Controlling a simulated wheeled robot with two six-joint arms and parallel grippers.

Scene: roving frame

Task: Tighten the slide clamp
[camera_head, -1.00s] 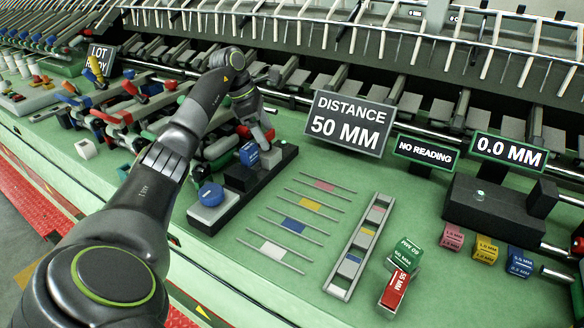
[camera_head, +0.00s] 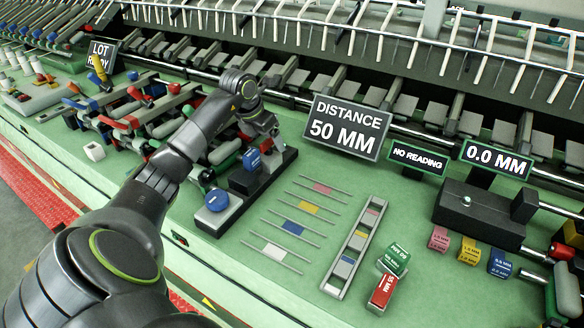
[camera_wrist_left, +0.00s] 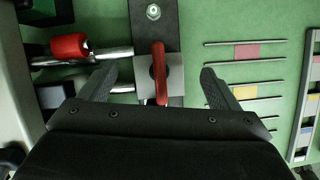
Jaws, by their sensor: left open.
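In the left wrist view a grey clamp block (camera_wrist_left: 146,75) with a red lever (camera_wrist_left: 160,78) sits on a dark plate (camera_wrist_left: 140,38) with a silver bolt. My left gripper (camera_wrist_left: 158,72) is open, its two fingers on either side of the red lever, apart from it. In the head view the left gripper (camera_head: 268,128) hangs over the far part of the black fixture (camera_head: 273,178). My right gripper is not in view.
A sign (camera_head: 346,127) reads "DISTANCE 50 MM"; another (camera_head: 497,159) reads 0.0 MM. Coloured strips on rods (camera_head: 292,227), a slotted tray (camera_head: 353,250) and labelled blocks (camera_head: 382,290) lie to the right. Red-handled clamps (camera_head: 130,110) crowd the left.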

